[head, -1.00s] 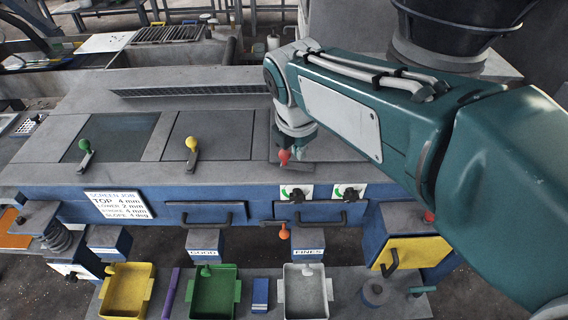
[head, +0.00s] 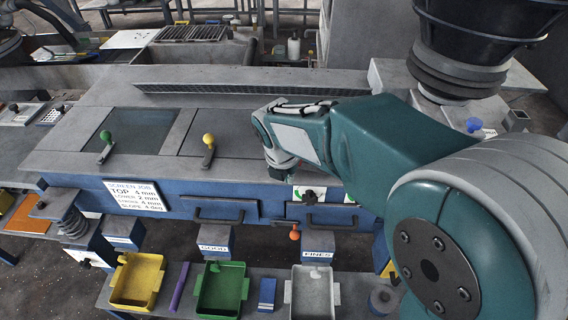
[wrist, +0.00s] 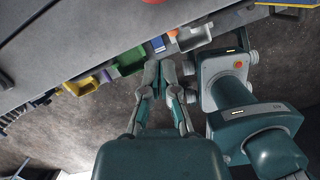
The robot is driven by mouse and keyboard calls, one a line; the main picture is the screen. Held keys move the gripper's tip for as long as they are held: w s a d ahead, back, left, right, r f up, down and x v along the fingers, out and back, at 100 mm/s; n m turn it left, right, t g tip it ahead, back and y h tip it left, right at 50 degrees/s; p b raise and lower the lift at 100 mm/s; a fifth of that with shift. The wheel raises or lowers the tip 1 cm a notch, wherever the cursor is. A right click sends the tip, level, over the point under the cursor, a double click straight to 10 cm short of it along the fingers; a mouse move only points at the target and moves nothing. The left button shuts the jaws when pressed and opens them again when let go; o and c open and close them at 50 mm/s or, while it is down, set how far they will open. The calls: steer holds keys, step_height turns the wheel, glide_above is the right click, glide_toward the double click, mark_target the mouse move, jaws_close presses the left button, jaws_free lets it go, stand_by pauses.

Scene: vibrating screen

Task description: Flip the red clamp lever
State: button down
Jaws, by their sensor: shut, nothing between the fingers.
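The red clamp lever is hidden behind my arm in the head view. In the wrist view a small red piece (wrist: 153,2) shows at the top edge, on the grey deck; it looks like the lever's knob, cut off by the frame. My gripper (wrist: 159,64) points toward the trays in that view, its fingers shut and empty, apart from the red piece. In the head view my wrist is over the right part of the deck and the fingers cannot be made out. A green-knobbed lever (head: 106,143) and a yellow-knobbed lever (head: 208,147) stand on the deck.
Below the deck are blue drawers with dark handles (head: 219,219) and an orange knob (head: 294,235). A yellow tray (head: 138,284), a green tray (head: 221,291) and a white tray (head: 313,295) stand on the front bench. The deck's left part is free of my arm.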

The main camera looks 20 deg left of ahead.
steer(key=w, duration=0.2)
steer(key=w+r, duration=0.1)
steer(key=w, duration=0.1)
steer(key=shift+d, duration=0.25)
steer(key=shift+s, duration=0.1)
